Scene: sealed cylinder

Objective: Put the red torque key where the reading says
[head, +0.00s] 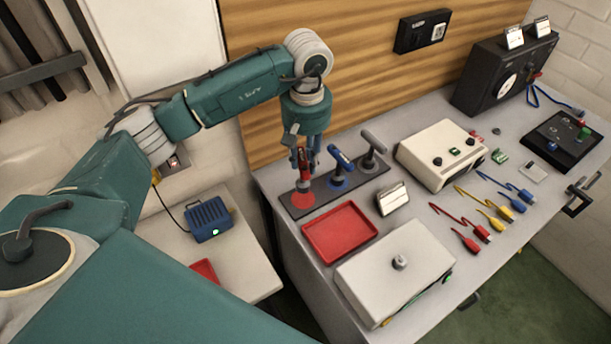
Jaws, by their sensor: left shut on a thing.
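The red torque key (304,180) stands upright at the left end of a dark rack (322,188), over a red round spot. My left gripper (303,163) points down from above and is shut on the key's upper part, partly hiding it. A blue key (340,166) and a grey key (372,150) stand to its right in the same rack. A black gauge unit (492,90) at the back right has a round white dial (507,86); its reading is too small to make out. My right gripper is not in view.
A red tray (340,233) lies in front of the rack, beside a small white card stand (392,198). A white box with a knob (395,270) and a cream instrument (441,154) stand on the bench. Coloured leads (470,222) lie at right. A blue box (212,219) sits on the lower side table.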

